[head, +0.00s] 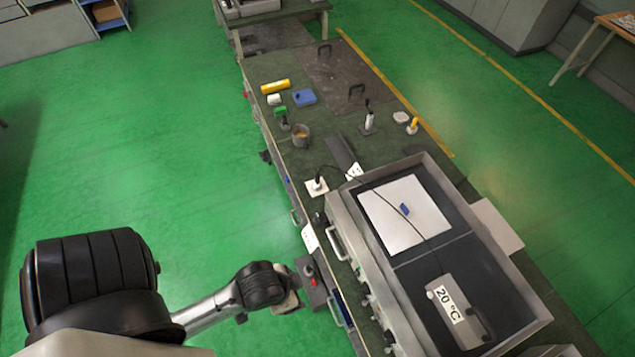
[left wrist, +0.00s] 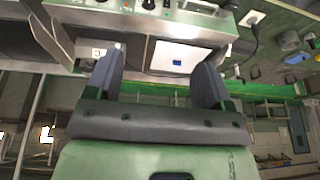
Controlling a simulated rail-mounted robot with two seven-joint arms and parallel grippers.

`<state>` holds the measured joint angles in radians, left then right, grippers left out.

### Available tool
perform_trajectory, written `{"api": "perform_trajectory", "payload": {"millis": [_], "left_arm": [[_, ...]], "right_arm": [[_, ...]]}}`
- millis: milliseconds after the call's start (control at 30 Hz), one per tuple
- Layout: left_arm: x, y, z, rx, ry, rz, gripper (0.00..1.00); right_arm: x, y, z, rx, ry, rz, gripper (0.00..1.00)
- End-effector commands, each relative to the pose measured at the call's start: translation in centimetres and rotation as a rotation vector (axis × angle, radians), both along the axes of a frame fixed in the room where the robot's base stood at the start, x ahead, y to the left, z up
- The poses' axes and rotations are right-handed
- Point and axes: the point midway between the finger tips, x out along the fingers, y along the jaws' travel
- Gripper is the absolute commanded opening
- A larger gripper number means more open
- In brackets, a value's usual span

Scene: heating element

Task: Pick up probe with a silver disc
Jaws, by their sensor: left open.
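I cannot clearly make out a silver disc. A small blue piece (head: 404,209) lies on the white plate (head: 385,222) in the metal heating unit (head: 352,228), with a thin dark cable running by it. The blue piece also shows in the left wrist view (left wrist: 177,62). A dark upright tool on a small pale base (head: 368,122) stands farther back on the bench. My left gripper (left wrist: 163,75) is open and empty, its fingers pointing toward the heating unit. In the head view its wrist is left of the bench's front edge, apart from these things. My right gripper is not in view.
Green floor (head: 190,130) left of the bench is clear.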

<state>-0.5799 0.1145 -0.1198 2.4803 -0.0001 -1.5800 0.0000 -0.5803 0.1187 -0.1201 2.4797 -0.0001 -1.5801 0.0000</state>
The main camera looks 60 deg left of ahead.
Motion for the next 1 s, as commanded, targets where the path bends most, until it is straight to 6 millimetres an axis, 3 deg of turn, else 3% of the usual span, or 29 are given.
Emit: {"api": "perform_trajectory", "payload": {"millis": [467,633,1000], "left_arm": [[-0.02,0.04,-0.02,0.001,0.001,-0.001,0.75],[-0.04,0.22,-0.03,0.007,0.001,-0.005,0.58],[-0.04,0.29,-0.04,0.010,0.001,-0.007,0.58]], "right_arm": [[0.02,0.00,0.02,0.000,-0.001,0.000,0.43],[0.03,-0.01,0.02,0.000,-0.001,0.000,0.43],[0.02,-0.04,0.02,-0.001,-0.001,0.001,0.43]]}}
